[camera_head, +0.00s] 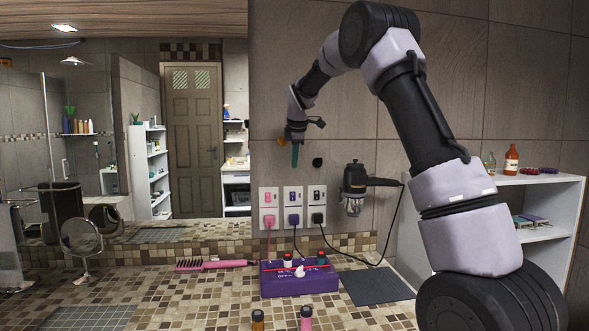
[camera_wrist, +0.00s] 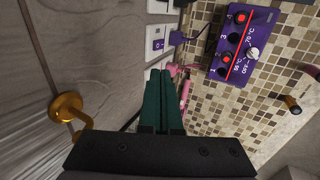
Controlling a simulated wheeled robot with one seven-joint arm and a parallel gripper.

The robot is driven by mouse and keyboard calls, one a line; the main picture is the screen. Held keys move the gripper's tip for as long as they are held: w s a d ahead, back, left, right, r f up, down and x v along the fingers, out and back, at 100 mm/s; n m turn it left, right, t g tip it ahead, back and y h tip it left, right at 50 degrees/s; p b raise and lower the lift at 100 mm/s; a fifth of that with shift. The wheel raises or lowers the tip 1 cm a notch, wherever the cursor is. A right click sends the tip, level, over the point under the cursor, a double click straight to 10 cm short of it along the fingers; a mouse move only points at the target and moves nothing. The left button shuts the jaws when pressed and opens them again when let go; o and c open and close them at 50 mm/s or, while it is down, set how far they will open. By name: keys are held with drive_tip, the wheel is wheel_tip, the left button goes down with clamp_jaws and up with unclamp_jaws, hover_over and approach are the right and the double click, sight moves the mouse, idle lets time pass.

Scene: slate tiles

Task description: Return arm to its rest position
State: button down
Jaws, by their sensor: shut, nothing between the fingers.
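My arm reaches up from the right of the head view, bends over at the top, and ends in my gripper (camera_head: 295,157) in front of the tiled wall. The gripper points down, above the row of wall sockets (camera_head: 293,207). In the wrist view its two green fingers (camera_wrist: 159,78) lie side by side, shut, with nothing held. The fingers are apart from the counter and from the purple control box (camera_head: 299,281), which also shows in the wrist view (camera_wrist: 243,45).
A brass wall hook (camera_wrist: 68,107) is close beside the gripper. A hair dryer (camera_head: 354,186) hangs right of the sockets. A pink brush (camera_head: 212,265), grey mat (camera_head: 376,287) and round mirror (camera_head: 80,237) are on the mosaic counter. A white shelf (camera_head: 540,190) stands at right.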

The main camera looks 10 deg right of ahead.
drive_tip(key=s+d+r+m, duration=0.2)
drive_tip(key=s+r+m, duration=0.15)
drive_tip(key=s, duration=0.45)
drive_tip(key=s+d+r+m+y, duration=0.1)
drive_tip(key=s+d+r+m, duration=0.25)
drive_tip(key=s, duration=0.35)
drive_tip(key=s+d+r+m, duration=0.2)
drive_tip(key=s+m, duration=0.2)
drive_tip(key=s, duration=0.4)
drive_tip(key=s+f+m, duration=0.1)
drive_tip(key=s+m, duration=0.2)
drive_tip(key=s, duration=0.4)
drive_tip(key=s+d+f+m+t, duration=0.1)
drive_tip(key=s+f+m, duration=0.1)
drive_tip(key=s+m, duration=0.2)
drive_tip(key=s+f+m+t+y, duration=0.1)
drive_tip(key=s+m, duration=0.3)
drive_tip(key=s, duration=0.6)
drive_tip(key=shift+s+d+f, duration=0.2)
drive_tip(key=shift+d+f, duration=0.1)
drive_tip(key=shift+f, duration=0.45)
